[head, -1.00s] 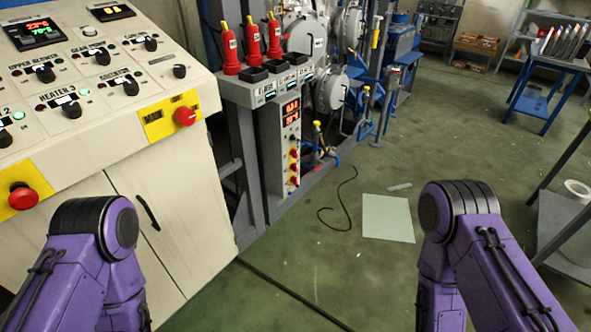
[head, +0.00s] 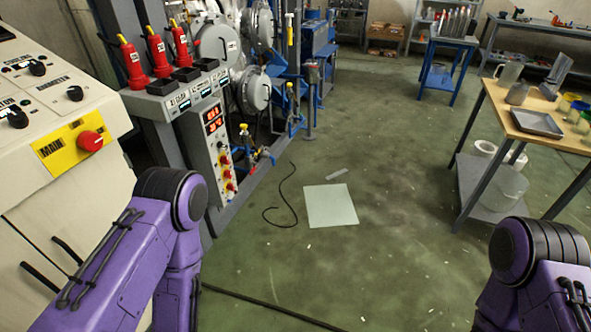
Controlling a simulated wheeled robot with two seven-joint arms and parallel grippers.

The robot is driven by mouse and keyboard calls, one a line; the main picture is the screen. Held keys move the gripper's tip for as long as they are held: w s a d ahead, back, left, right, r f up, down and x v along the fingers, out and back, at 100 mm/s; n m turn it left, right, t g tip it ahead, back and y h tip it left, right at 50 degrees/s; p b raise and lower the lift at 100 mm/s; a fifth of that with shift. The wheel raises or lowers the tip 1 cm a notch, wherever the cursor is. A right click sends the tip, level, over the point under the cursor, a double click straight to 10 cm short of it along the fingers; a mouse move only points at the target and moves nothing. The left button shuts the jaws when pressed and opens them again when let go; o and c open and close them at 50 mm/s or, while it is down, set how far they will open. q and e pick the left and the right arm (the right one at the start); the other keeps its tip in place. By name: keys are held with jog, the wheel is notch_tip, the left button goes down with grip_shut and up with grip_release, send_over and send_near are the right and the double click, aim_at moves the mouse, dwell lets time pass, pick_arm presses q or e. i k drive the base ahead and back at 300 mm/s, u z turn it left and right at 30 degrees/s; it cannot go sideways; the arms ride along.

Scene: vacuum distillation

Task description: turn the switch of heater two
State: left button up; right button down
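The control panel (head: 62,110) is at the left edge of the head view, and only its right end shows. Black rotary switches (head: 75,93) and a yellow plate marked MAIN with a red knob (head: 90,141) are on that end. The labels beside the black switches are too small or cut off to read surely. I cannot see a switch marked heater two; that part of the panel is outside the picture. My purple arms come in at the lower left and lower right, but neither gripper is in view.
A grey instrument rack with red bottle-like parts (head: 157,50) and a red digital display (head: 213,119) stands beside the panel. A wooden-topped table (head: 510,113) is at right. Green floor between is mostly open, with a pale sheet (head: 331,205) and a black cable (head: 287,190).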

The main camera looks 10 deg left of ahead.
aim_at(227, 174)
jog(key=z, duration=0.3)
jog(key=i, duration=2.3)
jog(key=u, duration=1.3)
